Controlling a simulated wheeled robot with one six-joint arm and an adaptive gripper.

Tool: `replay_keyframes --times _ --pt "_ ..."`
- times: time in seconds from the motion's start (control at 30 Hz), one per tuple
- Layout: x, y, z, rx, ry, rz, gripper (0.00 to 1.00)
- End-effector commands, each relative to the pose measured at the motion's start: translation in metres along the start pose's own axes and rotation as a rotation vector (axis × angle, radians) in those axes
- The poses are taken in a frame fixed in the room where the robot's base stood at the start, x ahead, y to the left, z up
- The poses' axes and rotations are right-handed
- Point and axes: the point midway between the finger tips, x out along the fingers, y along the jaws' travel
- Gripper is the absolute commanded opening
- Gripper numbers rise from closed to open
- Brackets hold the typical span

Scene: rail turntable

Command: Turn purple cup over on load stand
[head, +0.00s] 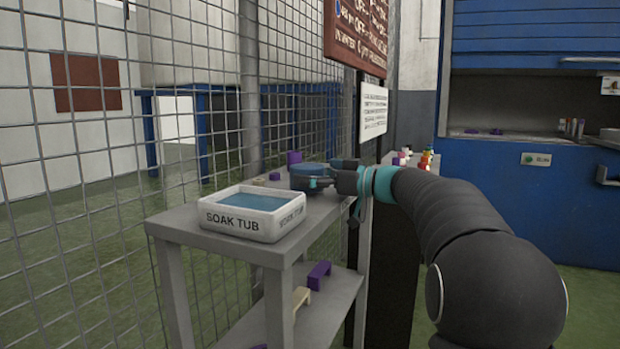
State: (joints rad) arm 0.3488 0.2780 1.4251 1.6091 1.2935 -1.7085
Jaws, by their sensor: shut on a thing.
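My gripper (318,177) is at the far part of the grey stand's top (318,205), with its fingers around a dark blue round vessel (308,169). It is shut on this vessel, which looks low and wide; its lower part is partly hidden by a finger. A small purple thing (293,157) stands just behind and left of the vessel; I cannot tell whether it is the purple cup. I cannot tell which surface is the load stand.
A white soak tub (240,221) with blue liquid stands on the near end of the stand. A purple bracket-shaped piece (319,274) and a cream piece (301,298) lie on the lower shelf. Wire mesh (120,120) runs along the left; several small coloured items (426,160) stand behind my arm.

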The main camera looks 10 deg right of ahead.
Motion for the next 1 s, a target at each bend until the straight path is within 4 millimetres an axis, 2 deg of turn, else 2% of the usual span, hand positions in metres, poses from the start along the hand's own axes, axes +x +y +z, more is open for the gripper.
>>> replay_keyframes --times 1.0 --pt "0.0 0.0001 0.0078 0.0 0.001 0.0 0.35"
